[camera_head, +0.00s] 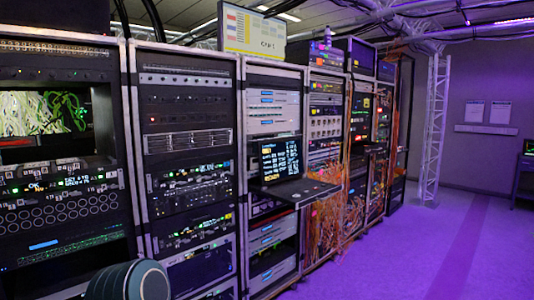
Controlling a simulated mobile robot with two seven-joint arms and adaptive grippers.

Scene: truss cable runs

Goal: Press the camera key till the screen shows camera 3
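A pull-out console with an open dark screen (279,159) showing lines of yellow and white text sits in the middle rack. Its keyboard tray (297,191) juts out below the screen. I cannot tell which key is the camera key. A dark rounded part of my own arm shows at the bottom left. Neither gripper is in view.
Equipment racks (187,140) form a row from the left to the back. The tray sticks out into the aisle. Orange cables (324,225) hang beside it. A white truss tower (434,130) stands at the back. The purple-lit floor (420,255) at right is clear.

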